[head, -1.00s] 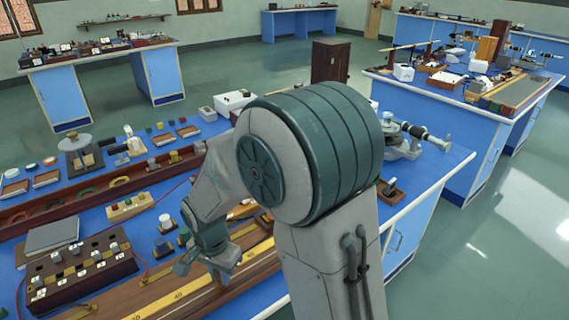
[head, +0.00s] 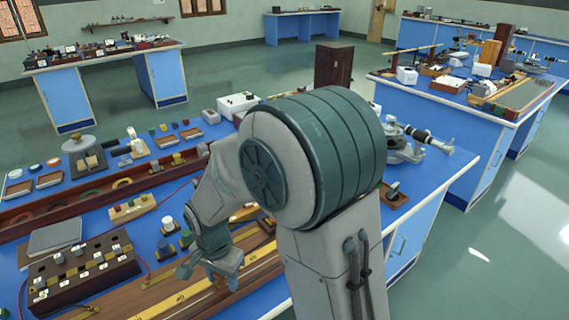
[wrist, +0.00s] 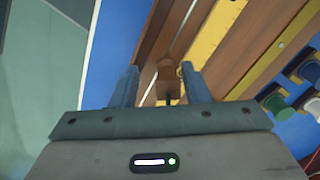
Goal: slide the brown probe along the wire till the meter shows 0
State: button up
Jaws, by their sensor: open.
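The brown probe (wrist: 167,80) stands on the long wooden wire board, with a thin dark stem below its wider body. My gripper (wrist: 160,76) is open, with one finger on each side of the probe in the wrist view. I cannot tell whether either finger touches it. In the head view my gripper (head: 208,270) is low over the board (head: 255,268) with its yellow scale strip.
A dark box with several knobs (head: 122,268) sits left of my gripper. Small round-topped pieces (head: 167,224) stand just behind it. A long brown tray (head: 70,208) lies farther back. The blue bench's right edge and green floor (head: 490,255) lie to the right.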

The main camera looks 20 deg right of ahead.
jog(key=shift+r, duration=0.1)
notch_tip(320, 180, up, 14)
jog(key=shift+f, duration=0.2)
jog(key=s+d+n+t, duration=0.2)
jog(key=s+d+n, duration=0.6)
jog(key=s+d, duration=0.4)
jog(key=shift+f+n+t, duration=0.15)
jog(key=shift+n+t, duration=0.15)
jog(key=shift+t, duration=0.1)
dwell(3.4)
jog(key=shift+c, duration=0.6)
jog(key=shift+d, duration=0.15)
